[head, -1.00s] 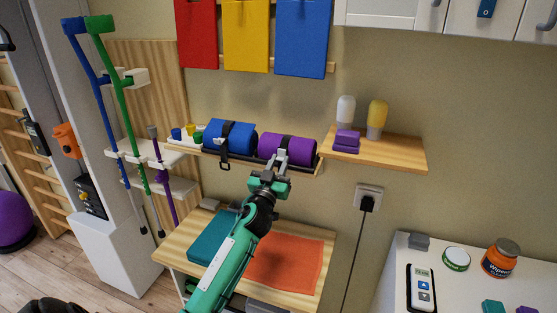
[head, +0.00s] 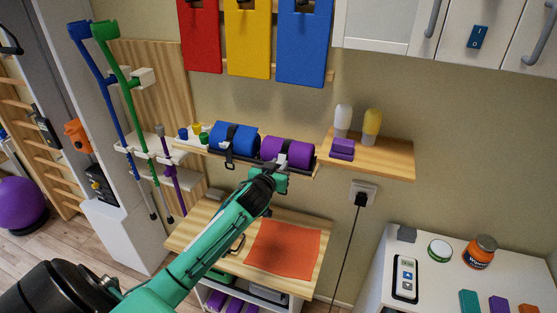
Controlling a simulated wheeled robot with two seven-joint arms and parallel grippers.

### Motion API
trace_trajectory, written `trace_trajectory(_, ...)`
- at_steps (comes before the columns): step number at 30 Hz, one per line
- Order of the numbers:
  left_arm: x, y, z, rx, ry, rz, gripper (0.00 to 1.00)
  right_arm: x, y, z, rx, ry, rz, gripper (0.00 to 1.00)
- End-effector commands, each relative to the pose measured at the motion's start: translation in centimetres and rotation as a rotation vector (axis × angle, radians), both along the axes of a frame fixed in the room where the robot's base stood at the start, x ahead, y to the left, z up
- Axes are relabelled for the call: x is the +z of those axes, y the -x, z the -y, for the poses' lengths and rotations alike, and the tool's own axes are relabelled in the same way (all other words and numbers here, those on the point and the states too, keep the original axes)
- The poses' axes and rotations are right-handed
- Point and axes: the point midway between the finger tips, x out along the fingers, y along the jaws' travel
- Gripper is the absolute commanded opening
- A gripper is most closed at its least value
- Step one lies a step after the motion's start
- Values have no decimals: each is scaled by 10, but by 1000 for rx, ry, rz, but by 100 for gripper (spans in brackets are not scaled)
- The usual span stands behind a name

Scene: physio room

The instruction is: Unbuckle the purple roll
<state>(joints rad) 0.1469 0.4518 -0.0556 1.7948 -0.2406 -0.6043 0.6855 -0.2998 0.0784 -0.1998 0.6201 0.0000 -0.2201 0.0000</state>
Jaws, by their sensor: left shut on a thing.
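The purple roll (head: 297,153) lies on the wall shelf in the head view, with a dark strap (head: 281,150) around it. My left gripper (head: 276,174) is at the front of the purple roll, below the strap, and its fingers are mostly hidden by my wrist. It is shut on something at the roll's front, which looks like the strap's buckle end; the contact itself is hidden. My right gripper is not in view.
A blue roll (head: 240,139) with its own strap and hanging buckle lies just left of the purple one. Below is a wooden table with an orange cloth (head: 288,247).

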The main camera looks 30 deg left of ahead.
Motion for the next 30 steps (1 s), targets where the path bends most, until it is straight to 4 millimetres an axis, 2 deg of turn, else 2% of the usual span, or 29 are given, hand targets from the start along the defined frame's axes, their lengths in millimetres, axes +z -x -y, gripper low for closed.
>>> trace_trajectory(1,7,0,0,0,7,-39,1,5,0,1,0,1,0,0)
trace_trajectory(18,27,-1,0,-1,134,-552,1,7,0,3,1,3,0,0)
trace_trajectory(30,34,-3,0,1,190,-788,1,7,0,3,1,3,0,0)
